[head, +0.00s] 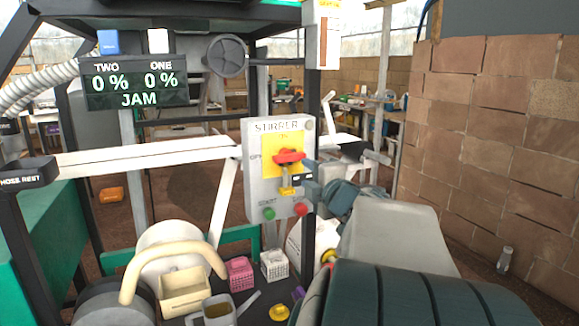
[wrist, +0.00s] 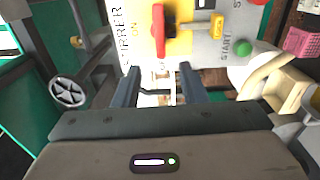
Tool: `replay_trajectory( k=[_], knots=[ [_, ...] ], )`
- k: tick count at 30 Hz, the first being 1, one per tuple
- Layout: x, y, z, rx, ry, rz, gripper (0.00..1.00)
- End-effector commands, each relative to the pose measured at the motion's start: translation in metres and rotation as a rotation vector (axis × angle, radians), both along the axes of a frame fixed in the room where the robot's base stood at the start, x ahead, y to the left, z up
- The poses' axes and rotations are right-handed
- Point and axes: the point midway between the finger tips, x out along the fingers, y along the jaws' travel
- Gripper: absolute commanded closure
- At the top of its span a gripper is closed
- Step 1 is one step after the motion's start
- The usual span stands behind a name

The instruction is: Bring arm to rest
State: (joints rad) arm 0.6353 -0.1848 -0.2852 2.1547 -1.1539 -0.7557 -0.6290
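My arm reaches in from the lower right in the head view. My gripper (head: 306,177) is just in front of the right side of the grey STIRRER panel (head: 255,190). In the wrist view the two fingers of my gripper (wrist: 158,76) stand apart with nothing held between them. The panel's red handle (head: 289,157) lies on a yellow plate, and it also shows in the wrist view (wrist: 158,28). A yellow piece (head: 287,190) hangs below the handle, near my fingers. Whether a finger touches the panel I cannot tell.
A display (head: 138,80) reads TWO 0 %, ONE 0 % and JAM. Green (head: 268,214) and red (head: 301,209) buttons sit low on the panel. Pink (head: 240,272) and white (head: 274,265) baskets stand below. A brick wall (head: 490,130) rises at the right, with floor before it.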

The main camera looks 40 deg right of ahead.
Motion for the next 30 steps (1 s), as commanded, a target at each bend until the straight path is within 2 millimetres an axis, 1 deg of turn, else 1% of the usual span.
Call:
replay_trajectory(
  k=[3, 6, 22, 26, 30],
  knots=[
    [-0.010, 0.003, 0.001, 0.000, 0.000, 0.000, 0.62],
    [-0.014, 0.003, 0.000, 0.001, 0.001, 0.000, 0.62],
    [-0.014, 0.004, 0.001, 0.004, 0.001, -0.001, 0.62],
    [-0.008, 0.009, 0.014, 0.063, -0.001, -0.030, 0.62],
    [0.002, 0.022, 0.036, 0.237, 0.005, -0.112, 0.62]
  ],
)
